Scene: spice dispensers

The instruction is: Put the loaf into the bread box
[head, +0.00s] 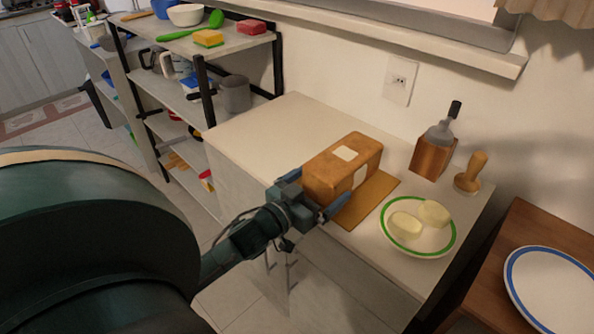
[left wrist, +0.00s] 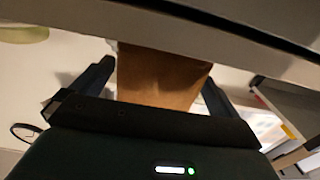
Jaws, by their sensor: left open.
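The loaf (head: 343,168) is a brown block with pale square patches. It lies on a thin wooden board (head: 372,202) on the light counter. My left gripper (head: 312,192) is open at the near end of the loaf, with one finger on each side. In the left wrist view the brown end of the loaf (left wrist: 160,78) shows between the two dark fingers. I cannot tell whether the fingers touch it. I cannot make out a bread box in either view. My right gripper is not in view.
A green-rimmed plate (head: 418,247) with two pale round pieces stands right of the board. Behind it are a bottle in a wooden block (head: 432,158) and a wooden tamper-like tool (head: 470,173). A shelf rack (head: 190,60) stands left. The counter's back left is bare.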

